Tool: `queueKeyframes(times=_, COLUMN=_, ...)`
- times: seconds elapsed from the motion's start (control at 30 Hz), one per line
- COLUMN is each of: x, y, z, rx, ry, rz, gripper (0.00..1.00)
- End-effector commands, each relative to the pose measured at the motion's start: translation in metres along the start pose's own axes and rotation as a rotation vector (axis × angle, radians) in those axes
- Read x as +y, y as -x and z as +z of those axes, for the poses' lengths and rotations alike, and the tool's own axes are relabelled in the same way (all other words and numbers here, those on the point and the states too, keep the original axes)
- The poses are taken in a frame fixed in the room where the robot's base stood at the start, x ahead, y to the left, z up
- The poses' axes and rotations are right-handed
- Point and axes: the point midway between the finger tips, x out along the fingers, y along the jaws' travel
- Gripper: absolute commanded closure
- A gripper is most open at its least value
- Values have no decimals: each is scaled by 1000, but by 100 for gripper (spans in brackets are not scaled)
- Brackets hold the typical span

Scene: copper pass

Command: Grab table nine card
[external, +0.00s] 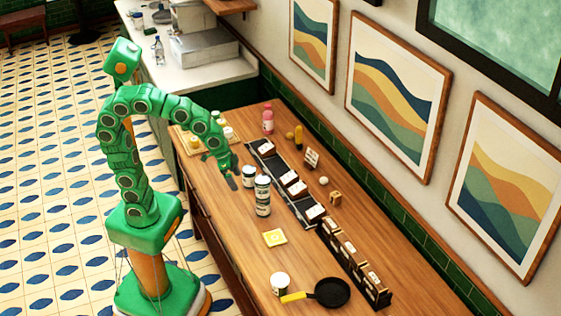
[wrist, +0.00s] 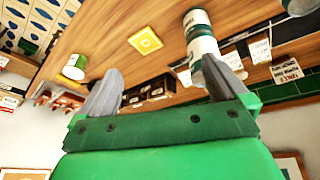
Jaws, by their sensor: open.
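Several small white cards stand along a dark rail (external: 283,181) on the wooden counter, among them one card (external: 315,212) at its near end. Another upright card (external: 312,158) stands behind the rail. In the wrist view a card with dark print (wrist: 286,72) shows at the right, beyond the right finger. The print is too small to tell which card is for table nine. My gripper (external: 232,182) is open above the counter, left of the rail and apart from the cards. In the wrist view my gripper (wrist: 170,66) has spread fingers with nothing between them.
A tall white-and-dark canister (external: 262,197) and a shorter can (external: 249,175) stand between my gripper and the rail. A yellow square (external: 274,238), a white cup (external: 280,283), a black pan (external: 334,292) and a dark organizer (external: 345,254) are nearer. A pink bottle (external: 268,120) stands farther back.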

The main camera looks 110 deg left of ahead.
Motion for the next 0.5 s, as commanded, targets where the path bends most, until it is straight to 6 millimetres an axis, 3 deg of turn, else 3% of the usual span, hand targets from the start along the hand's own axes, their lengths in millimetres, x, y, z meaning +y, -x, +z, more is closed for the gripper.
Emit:
queueKeyframes(times=0.2, x=-49, y=-25, z=-83, rx=173, ry=97, rz=-48, gripper=0)
queueKeyframes(times=0.5, x=-143, y=-52, z=-177, rx=404, ry=214, rz=-158, gripper=0)
